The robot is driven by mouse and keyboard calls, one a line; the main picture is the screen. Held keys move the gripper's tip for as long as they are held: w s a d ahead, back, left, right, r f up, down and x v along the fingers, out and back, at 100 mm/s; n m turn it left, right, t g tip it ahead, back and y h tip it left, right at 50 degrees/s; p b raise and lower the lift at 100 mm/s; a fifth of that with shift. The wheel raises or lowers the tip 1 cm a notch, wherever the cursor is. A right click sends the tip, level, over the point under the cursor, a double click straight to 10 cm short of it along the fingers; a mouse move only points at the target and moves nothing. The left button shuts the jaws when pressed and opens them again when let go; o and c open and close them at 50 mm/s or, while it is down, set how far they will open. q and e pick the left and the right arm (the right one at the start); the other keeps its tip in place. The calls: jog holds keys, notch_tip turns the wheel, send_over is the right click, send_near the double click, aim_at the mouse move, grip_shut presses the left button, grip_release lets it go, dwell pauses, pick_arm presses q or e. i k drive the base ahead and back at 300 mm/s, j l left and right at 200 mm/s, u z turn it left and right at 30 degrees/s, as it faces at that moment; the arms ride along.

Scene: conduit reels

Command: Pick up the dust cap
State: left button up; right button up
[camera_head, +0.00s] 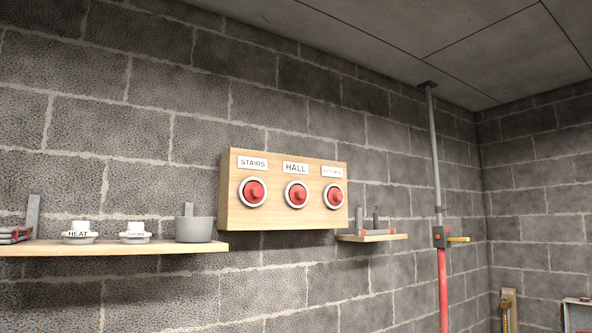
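I cannot tell for sure which thing is the dust cap. A wooden board (229,214) on the wall carries three round red pieces in white rings: one under the STAIRS label (254,192), one under HALL (297,194) and one under a third, blurred label (334,196). On the left shelf (110,248) stand a white capped piece marked HEAT (79,236), a similar white piece (135,237) with a label too small to read, and a grey cup-like pot (195,230). Neither of my grippers is in view.
A small right shelf (372,238) holds grey and red items. A grey pipe (434,150) runs from the ceiling to a box with a yellow lever (458,239), with a red pipe (443,290) below. A wooden piece (508,310) and a white-edged case (577,301) are lower right.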

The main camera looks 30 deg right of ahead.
aim_at(334, 196)
jog(key=z, duration=1.25)
jog(key=i+l+z, duration=0.75)
jog(key=i+z, duration=0.15)
jog(key=i, duration=0.5)
jog(key=i+z, duration=0.4)
jog(key=i, duration=0.5)
jog(key=i+u, duration=0.15)
jog(key=i, duration=0.35)
jog(key=i+l+u, duration=0.15)
jog(key=i, duration=0.3)
jog(key=i+l+u, duration=0.15)
jog(key=i, duration=0.35)
